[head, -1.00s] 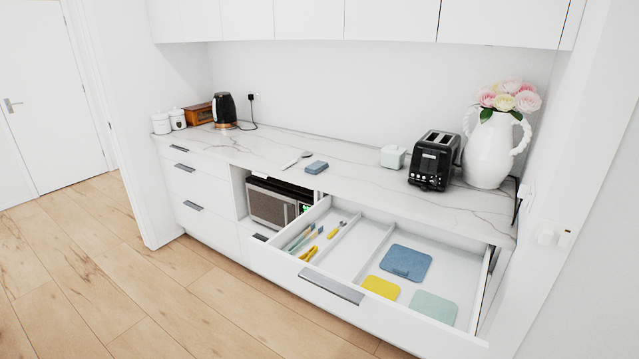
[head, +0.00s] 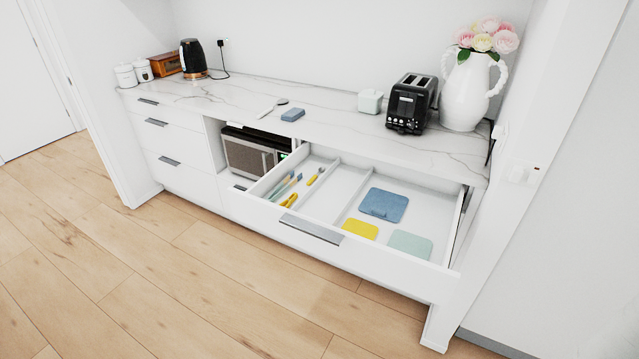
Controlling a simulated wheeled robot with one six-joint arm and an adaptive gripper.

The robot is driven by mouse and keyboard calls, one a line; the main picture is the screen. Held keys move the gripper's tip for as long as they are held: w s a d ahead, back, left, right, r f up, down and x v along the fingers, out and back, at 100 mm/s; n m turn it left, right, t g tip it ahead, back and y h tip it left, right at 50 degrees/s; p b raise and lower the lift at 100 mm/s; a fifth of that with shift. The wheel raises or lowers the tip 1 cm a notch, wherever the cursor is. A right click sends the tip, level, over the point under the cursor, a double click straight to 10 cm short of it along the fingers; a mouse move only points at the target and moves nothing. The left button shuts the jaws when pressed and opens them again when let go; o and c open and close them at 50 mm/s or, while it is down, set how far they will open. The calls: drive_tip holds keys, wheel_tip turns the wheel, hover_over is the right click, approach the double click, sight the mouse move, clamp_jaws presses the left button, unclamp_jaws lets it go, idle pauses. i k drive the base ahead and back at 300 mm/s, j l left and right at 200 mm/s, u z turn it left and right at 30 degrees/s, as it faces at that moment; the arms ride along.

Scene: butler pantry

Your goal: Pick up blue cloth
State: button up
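A flat blue cloth (head: 384,205) lies in the right compartment of an open white drawer (head: 321,246). A yellow cloth (head: 360,229) lies in front of it to the left, and a pale green cloth (head: 411,244) in front of it to the right. A small blue block-like item (head: 293,115) sits on the counter above; I cannot tell whether it is a sponge or a folded cloth. My gripper is not in view.
The marble counter (head: 230,101) holds a black toaster (head: 409,104), a white vase (head: 466,93) with flowers, a kettle (head: 193,58) and a spoon (head: 272,108). Utensils (head: 287,185) lie in the drawer's left part. The wooden floor (head: 190,290) in front is clear.

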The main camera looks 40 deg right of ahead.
sight(293, 114)
drive_tip(key=i+j+z, duration=0.35)
drive_tip(key=i, duration=0.45)
drive_tip(key=i+j+z, duration=0.35)
drive_tip(key=i+j, duration=0.4)
drive_tip(key=i+j+z, duration=0.4)
drive_tip(key=j, duration=0.25)
drive_tip(key=i+j+z, duration=0.2)
drive_tip(key=j, duration=0.15)
drive_tip(key=j+z, duration=0.2)
drive_tip(key=j, duration=0.15)
drive_tip(key=i+j+z, duration=0.2)
drive_tip(key=j, duration=0.25)
drive_tip(key=k+l, duration=0.05)
drive_tip(key=k, duration=0.05)
